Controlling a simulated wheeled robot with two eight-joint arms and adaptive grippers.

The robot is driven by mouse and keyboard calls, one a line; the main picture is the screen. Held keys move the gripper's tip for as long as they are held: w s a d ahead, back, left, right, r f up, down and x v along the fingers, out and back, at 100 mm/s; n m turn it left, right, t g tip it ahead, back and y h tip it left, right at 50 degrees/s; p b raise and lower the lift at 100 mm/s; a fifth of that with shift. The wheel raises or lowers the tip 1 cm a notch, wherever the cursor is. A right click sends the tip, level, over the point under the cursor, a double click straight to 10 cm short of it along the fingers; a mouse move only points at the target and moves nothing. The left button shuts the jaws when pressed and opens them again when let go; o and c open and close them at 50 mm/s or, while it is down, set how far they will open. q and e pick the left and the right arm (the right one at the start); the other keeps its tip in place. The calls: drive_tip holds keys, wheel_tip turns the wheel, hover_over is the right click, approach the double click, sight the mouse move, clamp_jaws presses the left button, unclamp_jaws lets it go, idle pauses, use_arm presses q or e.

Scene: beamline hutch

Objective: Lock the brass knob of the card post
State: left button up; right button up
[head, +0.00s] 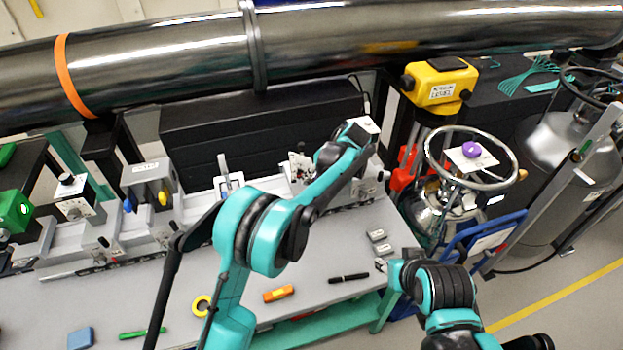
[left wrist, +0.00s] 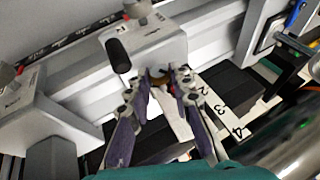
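In the left wrist view a small brass-coloured knob (left wrist: 158,78) shows on the front of a light grey block, which I take to be the card post (left wrist: 160,42). A black handle sticks out beside it. My left gripper (left wrist: 160,82) has its two purple-sided fingers on either side of the knob; whether they press on it I cannot tell. A white strip with the numbers 2, 3 and 4 (left wrist: 222,108) lies to its right. In the head view my left gripper (head: 326,155) is over the rail, mostly hidden by its wrist. My right gripper (head: 381,265) is low, by the bench's right edge.
Other grey carriages (head: 150,180) stand along the rail to the left. A large steel pipe (head: 330,45) crosses behind. The bench holds an orange block (head: 278,293), a black pen (head: 349,278) and a yellow tape roll (head: 201,305). A handwheel (head: 470,158) stands at the right.

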use_arm(q)
drive_tip(key=o, duration=0.4)
drive_tip(key=shift+r, duration=0.1)
drive_tip(key=v, duration=1.2)
drive_tip(key=shift+a, duration=0.1)
